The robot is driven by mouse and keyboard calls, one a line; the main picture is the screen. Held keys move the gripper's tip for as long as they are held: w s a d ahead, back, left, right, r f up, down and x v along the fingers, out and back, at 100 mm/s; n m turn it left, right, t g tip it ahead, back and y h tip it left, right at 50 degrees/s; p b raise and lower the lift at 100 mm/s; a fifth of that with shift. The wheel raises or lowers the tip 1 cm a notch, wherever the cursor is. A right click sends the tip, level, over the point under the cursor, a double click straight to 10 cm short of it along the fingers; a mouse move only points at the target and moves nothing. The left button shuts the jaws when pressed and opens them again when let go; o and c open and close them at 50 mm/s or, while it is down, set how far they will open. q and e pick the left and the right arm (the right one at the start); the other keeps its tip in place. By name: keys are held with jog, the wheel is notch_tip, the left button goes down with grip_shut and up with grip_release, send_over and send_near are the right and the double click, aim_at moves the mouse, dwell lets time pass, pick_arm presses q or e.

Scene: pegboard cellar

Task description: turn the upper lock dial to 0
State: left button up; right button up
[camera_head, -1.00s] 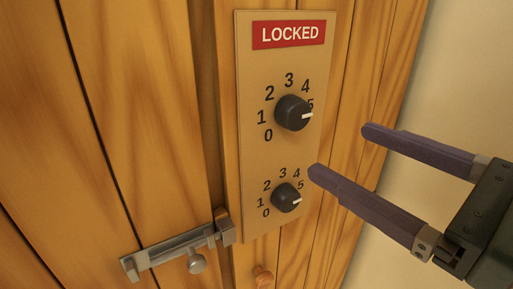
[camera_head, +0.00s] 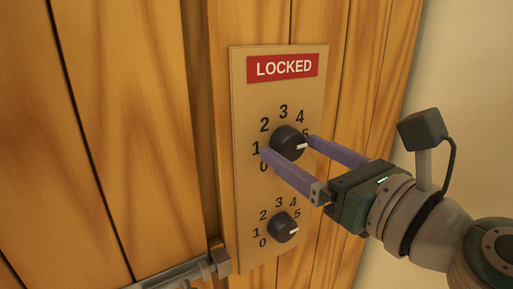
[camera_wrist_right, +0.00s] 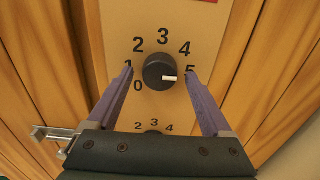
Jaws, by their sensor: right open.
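The upper lock dial (camera_head: 289,142) is a black round knob on a tan panel (camera_head: 241,150), with numbers 0 to 5 around it. Its white mark points right, near the 5. It also shows in the right wrist view (camera_wrist_right: 157,69), with its mark just below the 5. My right gripper (camera_head: 285,146) is open, with one purple finger on each side of the upper dial. In the right wrist view its fingertips (camera_wrist_right: 160,70) stand apart from the knob, with a gap on both sides. My left gripper is not in view.
A lower dial (camera_head: 283,228) sits below on the same panel, its mark near 5. A red LOCKED sign (camera_head: 283,68) is at the panel's top. A metal slide bolt (camera_head: 190,272) is at the lower left on the wooden door (camera_head: 140,130).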

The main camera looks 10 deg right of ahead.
grip_shut()
dwell(0.7)
